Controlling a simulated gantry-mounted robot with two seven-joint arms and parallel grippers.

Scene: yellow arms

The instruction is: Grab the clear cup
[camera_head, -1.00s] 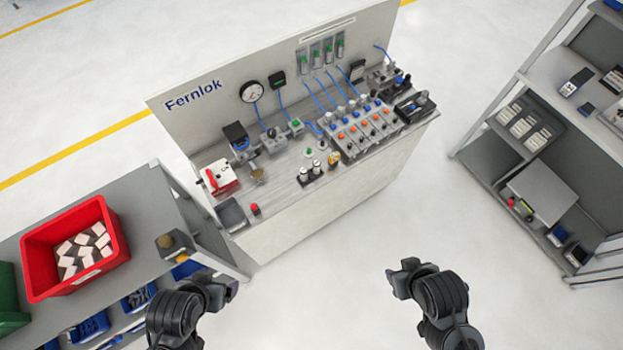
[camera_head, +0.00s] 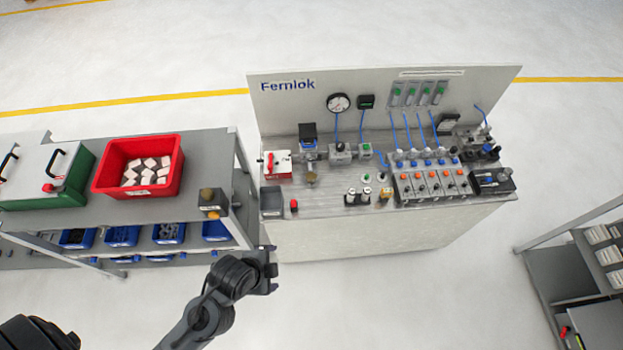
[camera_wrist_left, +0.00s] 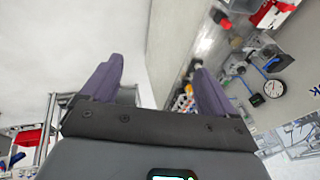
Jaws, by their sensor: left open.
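I cannot make out a clear cup in either view. My left gripper (camera_head: 272,270) is over the floor in front of the left end of the workbench (camera_head: 390,235), apart from everything on it. In the left wrist view its two dark purple fingers (camera_wrist_left: 157,92) are spread wide with nothing between them. The workbench top shows past the right finger there. My right gripper is in neither view.
A shelf unit (camera_head: 80,213) at left holds a red bin (camera_head: 115,180) of pale pieces. Another rack (camera_head: 565,285) stands at right. Floor in front is clear.

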